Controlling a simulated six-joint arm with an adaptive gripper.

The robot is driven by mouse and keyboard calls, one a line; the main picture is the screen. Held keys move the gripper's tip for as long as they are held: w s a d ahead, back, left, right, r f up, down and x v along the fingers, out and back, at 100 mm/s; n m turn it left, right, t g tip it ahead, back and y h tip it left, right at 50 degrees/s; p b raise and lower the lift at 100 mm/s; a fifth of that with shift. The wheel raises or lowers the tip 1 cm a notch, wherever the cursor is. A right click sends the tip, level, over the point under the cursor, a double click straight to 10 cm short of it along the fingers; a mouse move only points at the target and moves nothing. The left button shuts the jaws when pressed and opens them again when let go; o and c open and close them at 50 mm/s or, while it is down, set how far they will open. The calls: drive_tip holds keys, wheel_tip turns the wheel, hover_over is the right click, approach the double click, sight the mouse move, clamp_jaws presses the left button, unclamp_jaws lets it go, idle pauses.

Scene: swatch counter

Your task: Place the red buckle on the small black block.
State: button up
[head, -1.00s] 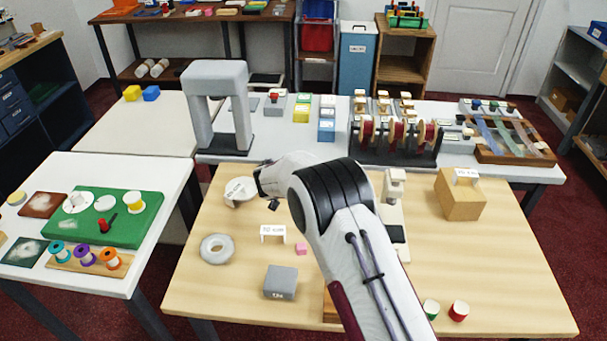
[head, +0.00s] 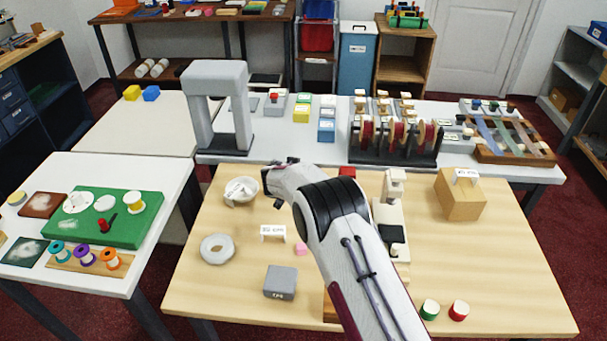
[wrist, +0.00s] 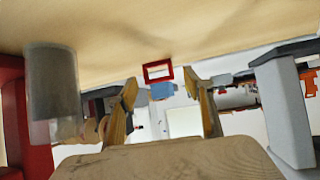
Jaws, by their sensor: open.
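The red buckle (wrist: 158,70), a small rectangular frame, shows in the wrist view against the far edge of the table, beyond and between my fingertips. My gripper (wrist: 162,80) is open, with nothing between its fingers. In the head view my gripper (head: 272,172) is above the back of the wooden table, right of the white bowl; its fingers are small there. I cannot make out the buckle in the head view. A small black block (head: 391,234) seems to sit on the cream stand right of my arm; whether it is the task's block I cannot tell.
A red object (head: 347,171) stands behind my arm. A wooden block (head: 460,194) stands at right. The table's right front is mostly clear.

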idle(0.4)
drive_tip(key=c, duration=0.9)
drive_tip(key=shift+r, duration=0.1)
wheel_tip(320, 180, up, 10)
idle(0.3)
idle(0.4)
